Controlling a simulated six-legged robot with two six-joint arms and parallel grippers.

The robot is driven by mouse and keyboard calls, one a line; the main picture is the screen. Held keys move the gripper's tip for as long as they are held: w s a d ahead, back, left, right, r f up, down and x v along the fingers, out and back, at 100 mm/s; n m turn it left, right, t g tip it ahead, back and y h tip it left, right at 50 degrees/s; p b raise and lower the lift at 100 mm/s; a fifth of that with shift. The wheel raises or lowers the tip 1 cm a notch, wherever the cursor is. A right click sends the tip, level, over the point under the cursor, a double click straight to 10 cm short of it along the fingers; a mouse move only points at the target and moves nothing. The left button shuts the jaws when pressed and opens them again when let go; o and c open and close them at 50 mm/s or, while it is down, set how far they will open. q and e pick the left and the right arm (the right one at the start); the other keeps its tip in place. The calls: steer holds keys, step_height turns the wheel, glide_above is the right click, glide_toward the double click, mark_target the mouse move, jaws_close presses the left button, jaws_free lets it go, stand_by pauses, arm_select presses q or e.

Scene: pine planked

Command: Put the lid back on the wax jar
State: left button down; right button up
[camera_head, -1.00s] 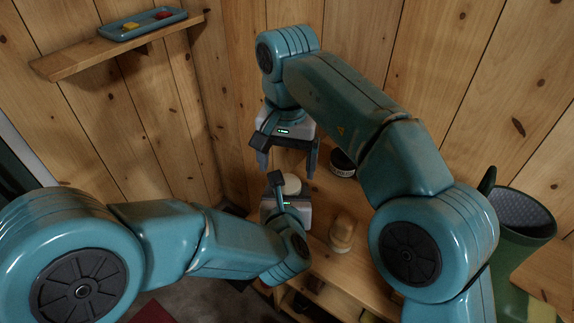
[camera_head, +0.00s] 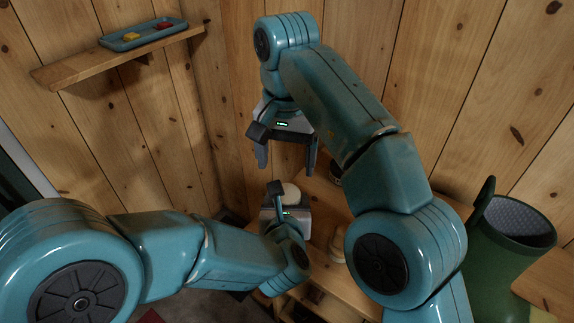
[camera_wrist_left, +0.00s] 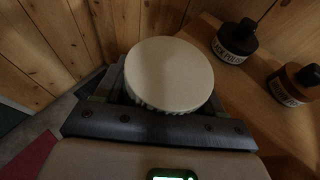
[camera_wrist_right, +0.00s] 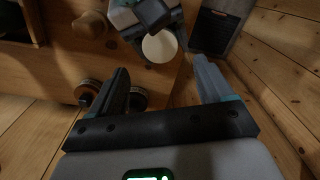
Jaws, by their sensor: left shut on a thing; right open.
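A cream round piece with a ribbed side, which looks like the lid (camera_head: 291,193), is in my left gripper (camera_head: 279,200). The left wrist view shows its flat top (camera_wrist_left: 168,74) between the fingers. I cannot tell whether a jar is under it. My right gripper (camera_head: 287,152) is open and empty, behind and above the cream piece. In the right wrist view the cream piece (camera_wrist_right: 160,46) lies beyond the gap between my right fingers (camera_wrist_right: 161,72). No open jar can be made out.
A light brown knobbed object (camera_head: 338,243) is partly hidden by my right arm. A green boot (camera_head: 515,235) stands right. A wall shelf (camera_head: 75,68) holds a blue tray (camera_head: 120,43).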

mark_target(286, 193)
steer(key=shift+f, duration=3.85)
steer(key=c, duration=1.1)
steer(key=o, duration=1.2)
steer(key=shift+c, duration=0.2)
steer(key=shift+r, duration=2.25)
steer(key=o, duration=0.3)
